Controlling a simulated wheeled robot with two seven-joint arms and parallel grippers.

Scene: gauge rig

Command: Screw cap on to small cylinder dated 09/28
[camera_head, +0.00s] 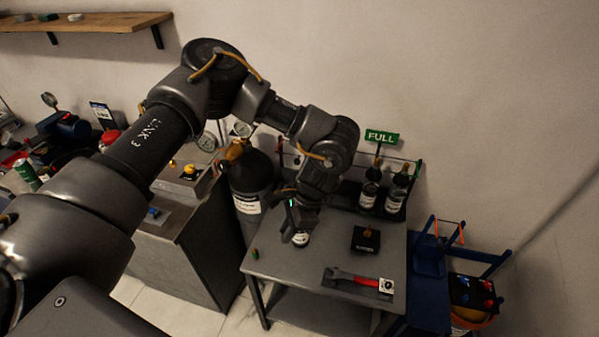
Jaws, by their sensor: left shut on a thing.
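My left gripper (297,224) reaches down over the far left part of the grey table. It is shut at the upper part of a small dark cylinder with a white label (301,239). The gripper hides the cylinder's top, so I cannot tell whether a cap is there. The date on the label is too small to read. Two more small dark cylinders, a left one (369,190) and a right one (396,194), stand upright in the rack at the back, under a green FULL sign (381,137). My right gripper is not in view.
On the grey table (290,268) lie a red-handled tool (358,279), a black block with a brass knob (366,239) and a small green item (255,253). A large dark gas cylinder (250,180) stands left of the table. A blue cart (428,290) stands right.

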